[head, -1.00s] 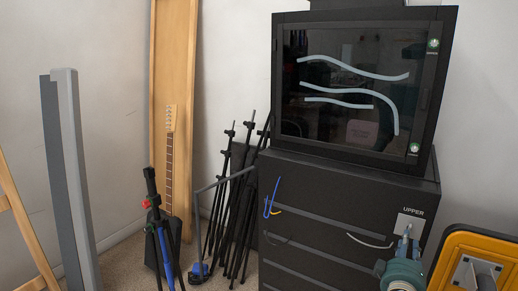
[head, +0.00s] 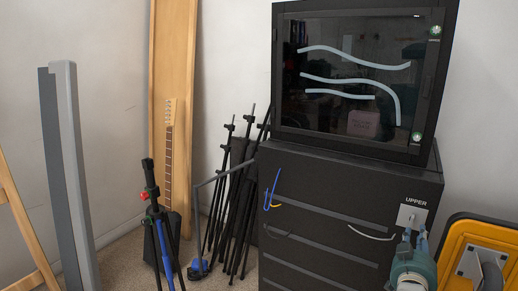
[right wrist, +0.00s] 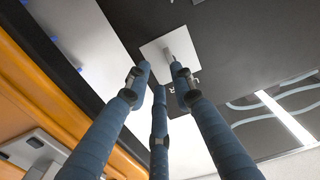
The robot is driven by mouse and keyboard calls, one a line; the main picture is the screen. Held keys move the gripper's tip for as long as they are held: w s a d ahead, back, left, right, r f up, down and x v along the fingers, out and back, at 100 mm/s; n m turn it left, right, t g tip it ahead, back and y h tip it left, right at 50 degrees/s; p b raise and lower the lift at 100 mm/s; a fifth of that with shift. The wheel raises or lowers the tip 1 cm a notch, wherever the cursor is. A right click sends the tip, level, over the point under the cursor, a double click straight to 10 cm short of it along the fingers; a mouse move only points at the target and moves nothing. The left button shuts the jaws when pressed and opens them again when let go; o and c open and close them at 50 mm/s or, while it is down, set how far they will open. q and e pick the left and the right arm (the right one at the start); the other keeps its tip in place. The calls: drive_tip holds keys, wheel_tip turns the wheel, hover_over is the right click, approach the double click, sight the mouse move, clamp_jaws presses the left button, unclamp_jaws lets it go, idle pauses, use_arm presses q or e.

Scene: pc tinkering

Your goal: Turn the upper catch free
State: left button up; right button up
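The upper catch is a light grey plate (head: 412,217) with a small grey lever, under the word UPPER on the dark cabinet's front at right. The plate also shows in the right wrist view (right wrist: 158,50), with its lever standing out from it. My right gripper (head: 411,238) is just below and in front of the plate. In the right wrist view, its blue fingers (right wrist: 160,76) are spread with nothing between them. The lever lies beyond the tips, with no clear contact. My left gripper is not in view.
A dark cabinet (head: 330,230) carries a glass-fronted box (head: 345,85). A yellow-framed panel (head: 455,262) stands close to the right of my right gripper. Black stands (head: 235,200), a guitar neck (head: 168,150) and a wooden board (head: 175,60) are at left.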

sight(411, 221)
drive_tip(key=shift+w+a+r+m, duration=0.15)
drive_tip(key=shift+w+a, duration=0.05)
drive_tip(key=shift+w, duration=0.45)
drive_tip(key=shift+w+a+r+m, duration=0.15)
drive_tip(key=shift+w, duration=0.45)
drive_tip(key=shift+w+b, duration=0.1)
drive_tip(key=shift+b, duration=0.2)
drive_tip(key=c, duration=0.6)
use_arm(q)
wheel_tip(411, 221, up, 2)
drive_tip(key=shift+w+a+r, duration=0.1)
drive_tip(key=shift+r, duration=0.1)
use_arm(e)
drive_tip(key=shift+f, duration=0.1)
clamp_jaws()
